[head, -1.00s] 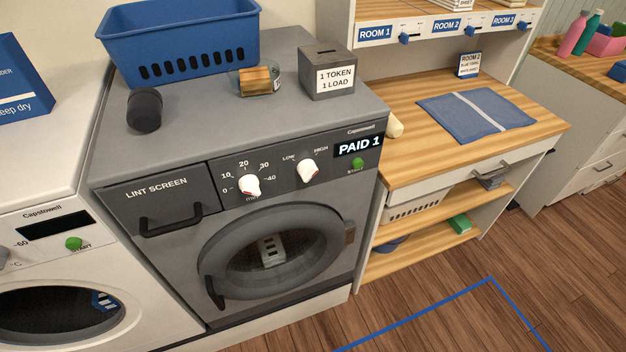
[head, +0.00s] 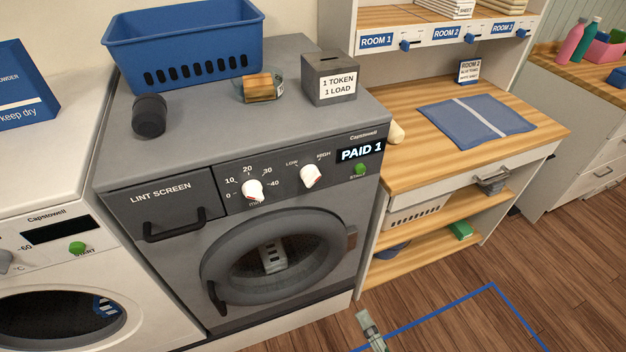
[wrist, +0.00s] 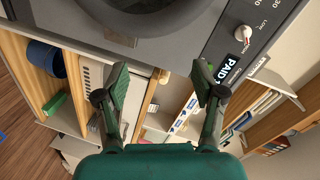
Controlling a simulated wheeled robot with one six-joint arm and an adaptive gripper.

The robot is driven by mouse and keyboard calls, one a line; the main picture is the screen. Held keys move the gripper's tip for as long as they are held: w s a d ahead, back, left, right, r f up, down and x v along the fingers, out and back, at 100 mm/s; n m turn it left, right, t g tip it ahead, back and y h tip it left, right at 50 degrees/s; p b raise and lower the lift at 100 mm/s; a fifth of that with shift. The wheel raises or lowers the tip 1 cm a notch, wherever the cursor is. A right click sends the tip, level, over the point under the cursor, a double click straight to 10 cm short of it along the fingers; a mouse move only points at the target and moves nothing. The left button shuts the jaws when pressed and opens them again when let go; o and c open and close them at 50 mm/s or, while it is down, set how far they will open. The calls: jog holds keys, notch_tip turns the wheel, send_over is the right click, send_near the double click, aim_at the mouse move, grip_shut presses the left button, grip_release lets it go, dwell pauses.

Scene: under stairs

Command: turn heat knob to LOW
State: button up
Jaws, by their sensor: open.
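The heat knob (head: 311,176) is a small white knob on the grey dryer's (head: 130,270) dark panel, below LOW and HIGH labels. Its pointer setting is too small to read surely. The knob also shows in the wrist view (wrist: 243,33), at upper right beside the LOW label. My gripper (wrist: 160,76) is open and empty, its two green-grey fingers wide apart. It is away from the knob, which lies beyond the right fingertip in the wrist view. In the head view only a grey tip of it (head: 370,328) shows at the bottom edge, right of the dryer.
A white timer knob (head: 253,190) sits left of the heat knob. The green start button (head: 360,169) and PAID 1 display (head: 361,150) are to its right. The round dryer door (head: 270,258) is below. A wooden shelf unit (head: 415,262) stands right; floor in front is clear.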

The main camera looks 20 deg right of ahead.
jog(key=w+r+m+t+y, duration=0.2)
jog(key=w+r+m, duration=0.4)
jog(key=w, duration=0.5)
jog(key=m+t+y, duration=0.2)
jog(key=m+y, duration=0.1)
jog(key=y, duration=0.1)
send_near(314, 182)
jog(key=x, duration=1)
jog(key=shift+w, duration=0.2)
jog(key=c, duration=1.2)
